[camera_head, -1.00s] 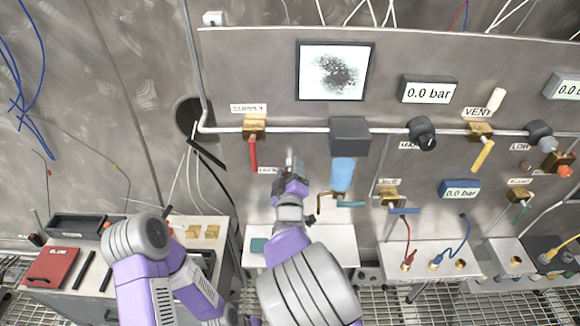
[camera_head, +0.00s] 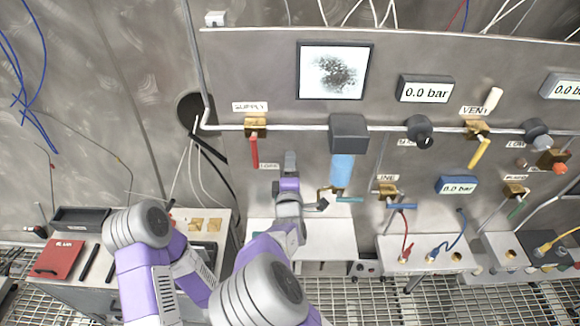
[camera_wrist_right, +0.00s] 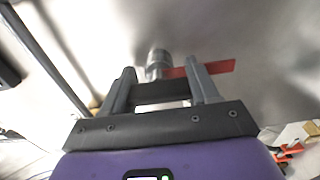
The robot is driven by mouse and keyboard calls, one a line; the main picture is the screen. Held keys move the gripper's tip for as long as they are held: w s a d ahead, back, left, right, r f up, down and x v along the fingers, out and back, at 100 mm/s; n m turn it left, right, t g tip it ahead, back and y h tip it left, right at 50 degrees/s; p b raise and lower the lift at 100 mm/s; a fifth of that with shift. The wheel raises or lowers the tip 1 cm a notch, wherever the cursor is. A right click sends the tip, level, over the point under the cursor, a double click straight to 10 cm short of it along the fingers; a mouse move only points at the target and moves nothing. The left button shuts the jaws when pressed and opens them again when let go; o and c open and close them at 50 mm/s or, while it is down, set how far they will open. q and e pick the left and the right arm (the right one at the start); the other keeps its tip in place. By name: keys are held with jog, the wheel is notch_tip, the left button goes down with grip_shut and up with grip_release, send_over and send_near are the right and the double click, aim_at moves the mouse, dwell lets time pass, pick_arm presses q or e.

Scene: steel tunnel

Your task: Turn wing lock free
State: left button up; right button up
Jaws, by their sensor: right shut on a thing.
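The wing lock (camera_wrist_right: 158,60) shows in the right wrist view as a grey ribbed round body between the fingertips. A flat red bar (camera_wrist_right: 222,67) runs sideways from near it and passes behind the right-hand finger. My right gripper (camera_head: 290,160) is at the panel, right of the lock label (camera_head: 268,166), and mostly covers the lock in the head view. In the right wrist view my right gripper (camera_wrist_right: 160,80) is shut on the lock. Its exact contact is partly hidden by the fingers. My left gripper is out of view.
The supply valve's red lever (camera_head: 254,152) hangs just left of my right gripper. A blue cylinder (camera_head: 342,170) under a dark box (camera_head: 349,132) stands to its right. A white shelf (camera_head: 335,240) lies below. A red case (camera_head: 60,258) sits at left.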

dwell(0.5)
jog(key=o, duration=1.1)
jog(key=shift+c, duration=0.2)
jog(key=shift+s, duration=0.1)
jog(key=s+b, duration=0.1)
jog(key=s, duration=0.6)
jog(key=shift+s, duration=0.2)
jog(key=shift+a, duration=0.1)
